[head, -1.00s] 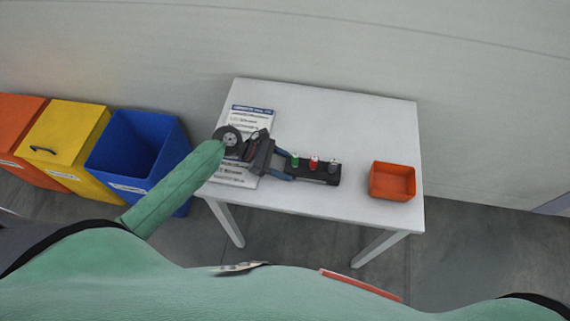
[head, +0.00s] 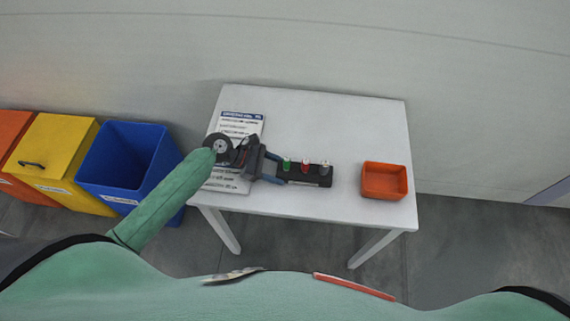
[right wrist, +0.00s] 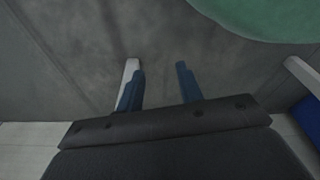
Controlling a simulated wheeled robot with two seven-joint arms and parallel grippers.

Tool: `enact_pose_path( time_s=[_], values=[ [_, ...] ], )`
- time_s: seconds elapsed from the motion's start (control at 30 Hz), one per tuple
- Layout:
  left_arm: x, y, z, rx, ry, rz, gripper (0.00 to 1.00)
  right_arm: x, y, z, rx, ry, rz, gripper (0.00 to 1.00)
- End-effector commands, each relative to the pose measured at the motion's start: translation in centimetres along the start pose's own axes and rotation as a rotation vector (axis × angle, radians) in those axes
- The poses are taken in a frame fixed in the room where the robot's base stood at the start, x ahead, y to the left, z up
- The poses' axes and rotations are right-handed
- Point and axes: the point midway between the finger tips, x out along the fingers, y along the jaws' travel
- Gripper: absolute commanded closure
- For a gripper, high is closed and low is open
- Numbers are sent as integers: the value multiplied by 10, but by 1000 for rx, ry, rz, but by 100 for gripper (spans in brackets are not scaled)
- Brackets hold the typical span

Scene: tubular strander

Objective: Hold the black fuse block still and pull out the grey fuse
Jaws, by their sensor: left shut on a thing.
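The black fuse block (head: 310,181) lies on the white table in the head view. Three fuses stand in a row on it: a green one (head: 287,164), a red one (head: 306,166) and the grey fuse (head: 325,168) at the right end. My left gripper (head: 279,173) is shut on the left end of the block, its blue fingers beside the green fuse. My right gripper (right wrist: 157,88) shows only in the right wrist view, with its two blue fingers apart and nothing between them. It is over the grey floor, away from the block.
An orange-red tray (head: 384,194) stands at the right of the white table (head: 350,120). A printed sheet (head: 240,124) lies at the left, partly under my left arm. Blue (head: 105,160), yellow (head: 50,165) and orange bins stand left of the table. The table's back is clear.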

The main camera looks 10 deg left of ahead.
Motion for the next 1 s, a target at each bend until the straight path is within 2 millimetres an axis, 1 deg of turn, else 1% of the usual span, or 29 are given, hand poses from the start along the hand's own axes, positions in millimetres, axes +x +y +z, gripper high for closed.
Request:
enact_pose_path(
  time_s=[0.07, 0.17, 0.27, 0.3, 0.37, 0.4, 0.47, 0.5, 0.57, 0.6, 0.67, 0.7, 0.77, 0.8, 0.87, 0.9, 0.97, 1.0],
  values=[
    [0, 0, 0, 0, 0, 0, 75, -4, 0, -12, 9, 1, -8, 64],
    [0, 0, 0, 0, 0, 0, 75, -16, -3, -37, 36, -9, -35, 64],
    [0, 0, 1, 0, -1, 0, 75, -36, -16, -71, 77, -33, -87, 64],
    [0, 0, 1, 0, -1, 0, 75, -47, -25, -84, 93, -49, -113, 64],
    [0, 0, 0, 0, -1, 0, 75, -66, -41, -100, 113, -83, -156, 64],
    [0, 0, 0, 0, -1, 0, 75, -79, -52, -109, 124, -109, -185, 64],
    [0, 0, 0, 0, -1, 0, 75, -100, -70, -117, 137, -155, -227, 64],
    [0, 0, 0, 0, -1, 0, 75, -114, -82, -120, 142, -189, -255, 64],
    [0, 0, 0, 0, -1, 0, 75, -137, -100, -122, 145, -243, -293, 64],
    [0, 0, 0, 0, -1, 0, 75, -152, -111, -121, 145, -282, -317, 64],
    [0, 0, 0, 0, -1, 0, 75, -176, -128, -116, 138, -343, -347, 64],
    [0, 0, 0, 0, -1, 0, 75, -192, -138, -112, 132, -386, -365, 64],
    [0, 0, 0, 0, 0, 0, 75, -216, -151, -103, 119, -448, -388, 64],
    [0, 0, 0, 0, -1, 0, 75, -232, -159, -98, 107, -490, -400, 64],
    [0, 0, 0, 0, -1, 0, 75, -258, -170, -91, 86, -550, -416, 64],
    [0, 0, 0, 0, -1, 0, 75, -276, -176, -87, 69, -586, -422, 64],
    [0, 0, 0, 0, -1, 0, 75, -304, -184, -85, 38, -633, -427, 64],
    [0, 0, 0, 0, -1, 0, 75, -323, -188, -88, 16, -655, -427, 64]
  ],
)
